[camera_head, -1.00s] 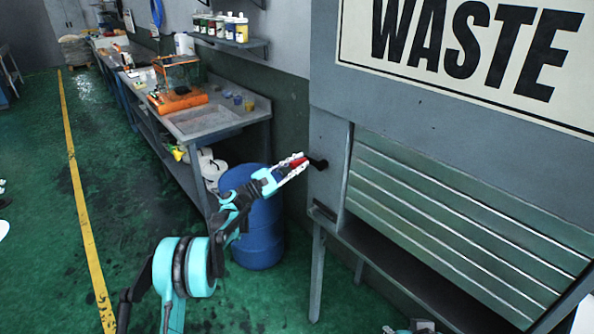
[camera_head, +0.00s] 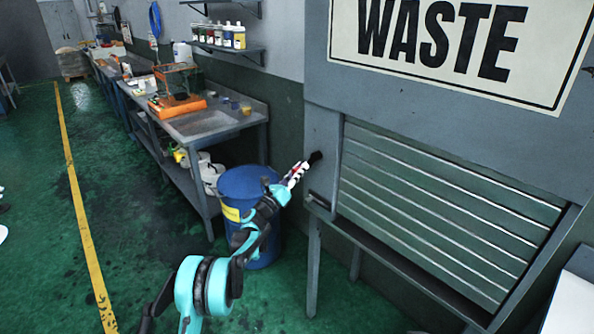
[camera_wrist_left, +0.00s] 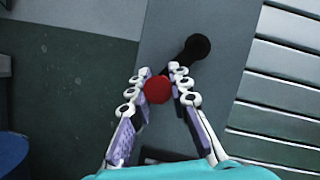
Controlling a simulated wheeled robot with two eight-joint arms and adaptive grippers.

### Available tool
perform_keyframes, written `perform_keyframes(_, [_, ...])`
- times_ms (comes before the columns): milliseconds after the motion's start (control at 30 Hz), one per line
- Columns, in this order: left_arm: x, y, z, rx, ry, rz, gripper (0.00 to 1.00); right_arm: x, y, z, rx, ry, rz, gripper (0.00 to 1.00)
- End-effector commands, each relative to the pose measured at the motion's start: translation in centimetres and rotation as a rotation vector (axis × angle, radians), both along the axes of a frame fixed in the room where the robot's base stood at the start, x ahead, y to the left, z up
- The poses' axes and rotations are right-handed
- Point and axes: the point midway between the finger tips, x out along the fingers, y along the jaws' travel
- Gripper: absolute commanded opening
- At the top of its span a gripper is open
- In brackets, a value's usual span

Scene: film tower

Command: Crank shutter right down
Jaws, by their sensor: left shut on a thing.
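The slatted green shutter (camera_head: 440,210) fills the opening of the grey cabinet under the WASTE sign; its slats also show at the right of the left wrist view (camera_wrist_left: 285,85). The crank is on the cabinet's left post, with a black arm and hub (camera_wrist_left: 195,47) and a red knob (camera_wrist_left: 157,89). My left gripper (camera_head: 300,170) is at the crank, and in the left wrist view its fingers (camera_wrist_left: 158,84) are closed around the red knob. In the head view the fingers hide most of the knob. My right gripper is not in view.
A blue barrel (camera_head: 238,188) stands just behind my left arm. A workbench (camera_head: 222,122) with orange equipment (camera_head: 178,105) runs along the wall to the left. A ledge (camera_head: 400,260) juts below the shutter.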

Motion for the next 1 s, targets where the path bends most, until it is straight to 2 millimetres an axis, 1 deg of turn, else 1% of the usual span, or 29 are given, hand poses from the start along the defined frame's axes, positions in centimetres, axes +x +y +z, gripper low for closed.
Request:
perform_keyframes(200, [-0.7,-1.0,-0.5,-0.143,0.140,-0.003,0.00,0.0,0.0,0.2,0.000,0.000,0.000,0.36])
perform_keyframes(500, [-1.6,-1.9,-0.9,-0.305,0.297,-0.003,0.00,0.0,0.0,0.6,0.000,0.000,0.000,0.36])
perform_keyframes(733, [-2.0,-2.3,-1.0,-0.381,0.369,-0.001,0.00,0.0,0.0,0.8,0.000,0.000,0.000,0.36])
perform_keyframes(1000, [-2.2,-2.5,-1.0,-0.414,0.402,-0.002,0.00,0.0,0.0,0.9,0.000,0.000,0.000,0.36])
